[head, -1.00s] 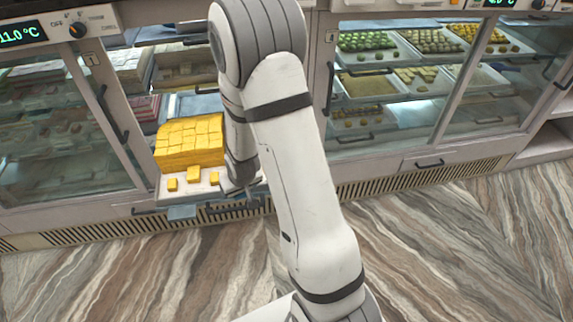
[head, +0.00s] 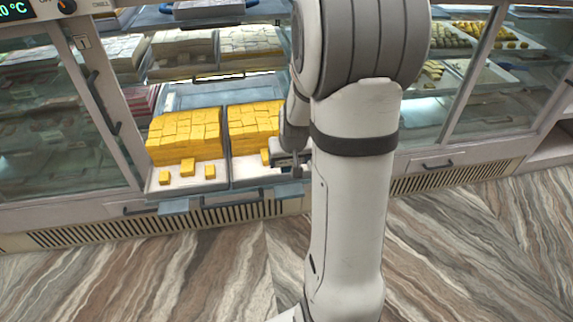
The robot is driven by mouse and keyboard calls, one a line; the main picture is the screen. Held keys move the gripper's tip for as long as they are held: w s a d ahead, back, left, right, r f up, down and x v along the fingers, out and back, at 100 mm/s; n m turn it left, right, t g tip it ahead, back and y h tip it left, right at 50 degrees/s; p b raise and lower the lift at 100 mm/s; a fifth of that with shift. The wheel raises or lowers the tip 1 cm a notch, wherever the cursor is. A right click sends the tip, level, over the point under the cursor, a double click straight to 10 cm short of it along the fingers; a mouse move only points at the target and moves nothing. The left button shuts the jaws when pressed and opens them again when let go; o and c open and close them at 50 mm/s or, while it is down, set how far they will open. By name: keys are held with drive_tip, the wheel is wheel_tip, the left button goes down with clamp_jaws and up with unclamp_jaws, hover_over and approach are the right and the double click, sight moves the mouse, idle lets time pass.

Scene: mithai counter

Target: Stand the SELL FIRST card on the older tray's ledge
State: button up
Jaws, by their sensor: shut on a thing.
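Two trays of yellow sweet blocks stand side by side low in the open middle bay: the left tray (head: 160,184) and the right tray (head: 240,180). Each has a stacked block of sweets and loose pieces in front. A small blue-grey ledge (head: 172,207) juts out at the left tray's front, and another ledge (head: 289,190) at the right tray's front. I cannot tell which tray is older. My gripper (head: 283,160) is by the right tray's front right part, mostly hidden by my arm. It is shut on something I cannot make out. No card lettering is readable.
A glass door (head: 60,130) with a dark handle stands left of the bay. Upper shelves (head: 195,73) hold pale sweets above the trays. Glazed cases (head: 470,100) are at right. The striped floor (head: 150,270) in front is clear.

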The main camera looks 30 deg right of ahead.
drive_tip(key=shift+f+b, duration=3.15)
drive_tip(key=shift+f, duration=1.05)
drive_tip(key=o, duration=0.9)
drive_tip(key=shift+p+v, duration=1.2)
drive_tip(key=shift+v, duration=2.75)
drive_tip(key=s+a+r+n+p, duration=0.1)
drive_tip(key=s+a+r+p, duration=0.3)
drive_tip(key=r, duration=0.6)
drive_tip(key=s+a+r+n+g+p, duration=0.1)
drive_tip(key=s+a+r+p, duration=0.4)
drive_tip(key=s+r+p, duration=0.2)
drive_tip(key=s+a+r+n+y+p, duration=0.1)
drive_tip(key=s+a+r+p, duration=0.4)
drive_tip(key=r+p, duration=0.4)
drive_tip(key=shift+s+r+g, duration=0.15)
drive_tip(key=shift+r, duration=0.8)
drive_tip(key=shift+s+r+g, duration=0.15)
drive_tip(key=shift+r, duration=0.85)
